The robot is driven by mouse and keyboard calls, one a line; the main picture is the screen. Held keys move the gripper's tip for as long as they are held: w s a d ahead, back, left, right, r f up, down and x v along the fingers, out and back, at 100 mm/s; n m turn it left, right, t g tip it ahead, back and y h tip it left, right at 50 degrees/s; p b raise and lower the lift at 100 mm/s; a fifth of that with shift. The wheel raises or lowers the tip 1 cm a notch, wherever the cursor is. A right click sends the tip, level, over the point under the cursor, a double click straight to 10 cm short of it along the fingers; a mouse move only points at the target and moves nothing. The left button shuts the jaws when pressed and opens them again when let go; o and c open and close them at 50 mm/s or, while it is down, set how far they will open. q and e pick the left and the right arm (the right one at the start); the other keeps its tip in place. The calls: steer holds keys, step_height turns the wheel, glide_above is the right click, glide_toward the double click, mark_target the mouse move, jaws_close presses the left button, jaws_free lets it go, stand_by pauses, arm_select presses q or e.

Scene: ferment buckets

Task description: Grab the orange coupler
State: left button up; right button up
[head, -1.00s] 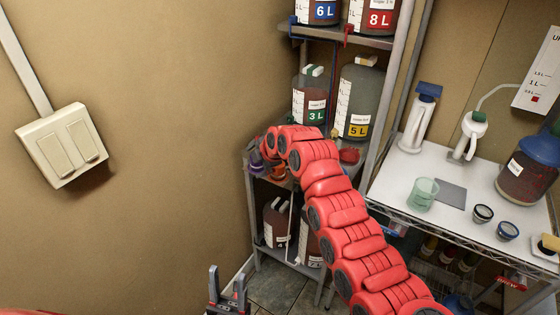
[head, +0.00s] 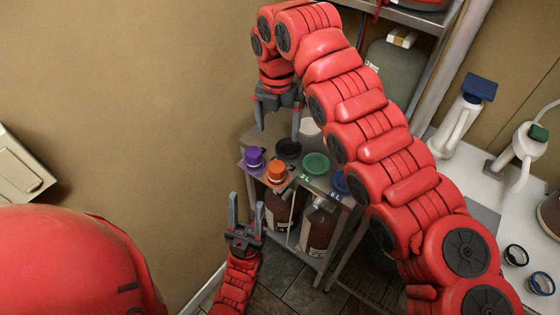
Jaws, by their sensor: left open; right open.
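Neither gripper touches the orange coupler.
A black coupler (head: 288,149), a green coupler (head: 315,163) and a blue one (head: 340,182) share the shelf. Dark jugs (head: 318,226) stand on the level below. My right arm covers much of the rack.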

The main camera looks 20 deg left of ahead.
steer(key=p, duration=0.4)
glide_toward(277, 166)
step_height(277, 166, down, 5)
steer(key=shift+f, duration=0.2)
step_height(277, 166, down, 5)
steer(key=p, duration=0.3)
steer(key=shift+a, duration=0.1)
steer(key=shift+f, duration=0.3)
steer(key=shift+w, duration=0.1)
steer(key=shift+c, duration=0.2)
jaws_close()
